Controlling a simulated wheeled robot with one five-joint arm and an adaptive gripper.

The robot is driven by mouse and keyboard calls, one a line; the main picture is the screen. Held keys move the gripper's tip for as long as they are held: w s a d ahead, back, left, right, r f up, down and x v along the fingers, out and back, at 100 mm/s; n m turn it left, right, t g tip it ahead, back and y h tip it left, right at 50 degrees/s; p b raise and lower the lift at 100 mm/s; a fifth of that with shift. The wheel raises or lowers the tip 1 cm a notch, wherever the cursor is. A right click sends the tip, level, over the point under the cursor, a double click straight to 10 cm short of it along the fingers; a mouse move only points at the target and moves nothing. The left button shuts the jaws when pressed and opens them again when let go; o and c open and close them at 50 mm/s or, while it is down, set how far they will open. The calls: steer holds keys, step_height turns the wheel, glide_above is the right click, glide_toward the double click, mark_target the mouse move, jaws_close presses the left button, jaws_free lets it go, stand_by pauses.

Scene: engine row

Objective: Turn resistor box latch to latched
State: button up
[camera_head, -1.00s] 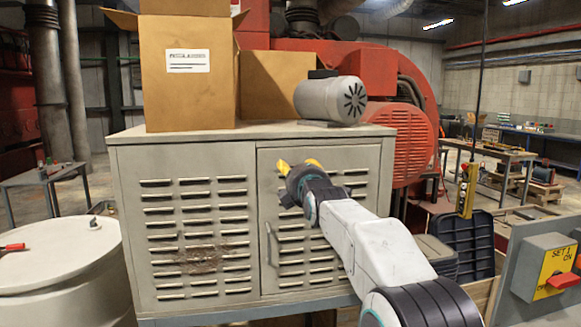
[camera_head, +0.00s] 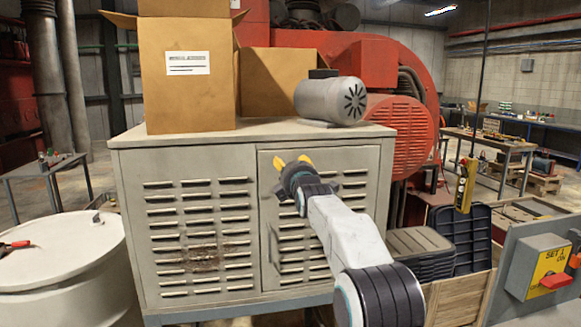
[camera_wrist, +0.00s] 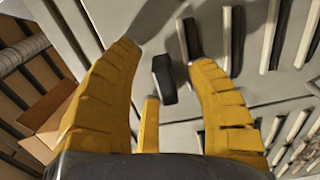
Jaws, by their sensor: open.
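The resistor box appears to be the grey louvred cabinet (camera_head: 205,160), with a door (camera_head: 350,165) on its right half. A small dark latch (camera_wrist: 163,78) stands out from the door face in the wrist view. Its long side runs roughly along the louvre slots there. My gripper (camera_head: 293,162) is at the door's upper left. In the wrist view my gripper (camera_wrist: 163,58) has its yellow fingers spread, one on each side of the latch, with gaps visible. In the head view the latch is hidden by my gripper or too small to tell.
A cardboard box (camera_head: 188,75) and a grey motor (camera_head: 330,98) stand on the cabinet top. A door handle (camera_head: 271,245) is below my gripper. A white drum (camera_head: 60,265) is at left. Black crates (camera_head: 460,240) and a switch panel (camera_head: 540,270) are at right.

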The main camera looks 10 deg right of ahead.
steer(key=shift+c, duration=0.2)
jaws_close()
stand_by(0.3)
steer(key=m+b, duration=0.1)
steer(key=m, duration=0.3)
steer(key=shift+d+f+m, duration=0.1)
steer(key=shift+m, duration=0.3)
steer(key=m+b, duration=0.1)
steer(key=m, duration=0.3)
steer(key=shift+m, duration=0.3)
steer(key=m, duration=0.4)
steer(key=shift+d+m+b, duration=0.1)
steer(key=shift+m+b, duration=0.2)
steer(key=shift+b, duration=0.05)
steer(key=shift+f+m, duration=0.15)
steer(key=shift+m, duration=1.85)
